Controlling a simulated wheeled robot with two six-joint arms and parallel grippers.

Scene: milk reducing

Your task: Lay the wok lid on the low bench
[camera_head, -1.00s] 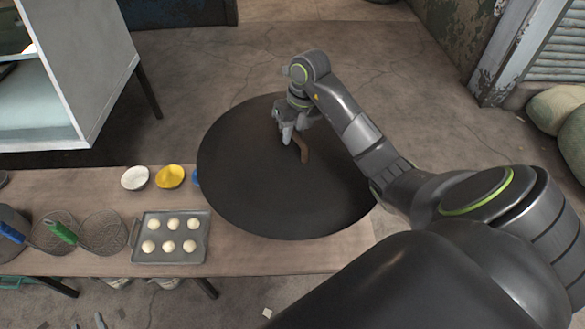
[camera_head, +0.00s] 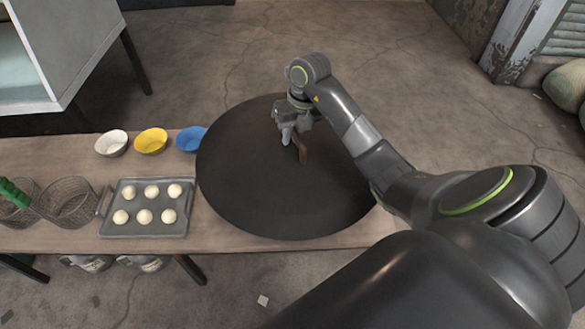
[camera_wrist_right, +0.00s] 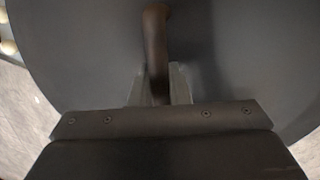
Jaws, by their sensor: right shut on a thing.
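The wok lid (camera_head: 270,195) is a large dark disc with a brown arched handle (camera_head: 303,149). My right gripper (camera_head: 291,138) is shut on the handle. The lid also shows in the right wrist view (camera_wrist_right: 75,50), with the handle (camera_wrist_right: 156,50) between the fingers. In the head view the lid covers the right part of the low bench (camera_head: 50,160), a long wooden top on dark legs. Whether the lid touches the bench or hangs above it I cannot tell. My left gripper is not in view.
A grey tray (camera_head: 110,230) with several white dough balls lies left of the lid. A white bowl (camera_head: 111,143), a yellow bowl (camera_head: 151,141) and a blue bowl (camera_head: 190,139) stand behind it. Wire strainers (camera_head: 66,203) lie at far left. A grey cabinet (camera_head: 75,45) stands behind.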

